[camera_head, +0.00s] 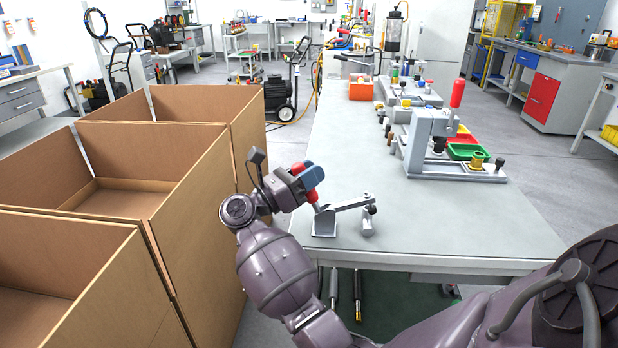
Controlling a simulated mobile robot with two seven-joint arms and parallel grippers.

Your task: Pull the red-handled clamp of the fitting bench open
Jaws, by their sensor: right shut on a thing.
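The clamp (325,222) is a small grey metal toggle clamp near the front left edge of the fitting bench (385,232). Its grey bar (345,205) reaches right, to a short upright post (368,215). Its red handle (312,196) rises up and to the left from the base. My right gripper (308,179), with blue-grey fingers, is shut on the red handle. Red shows above and below the fingers; the middle of the handle is hidden by them. My left gripper is not in view.
A grey fixture (428,140) with an upright red lever (458,93) and a green tray (467,152) stands farther back on the bench. An orange box (361,88) is at the far end. Open cardboard boxes (190,235) stand left of the bench. The bench's front right is clear.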

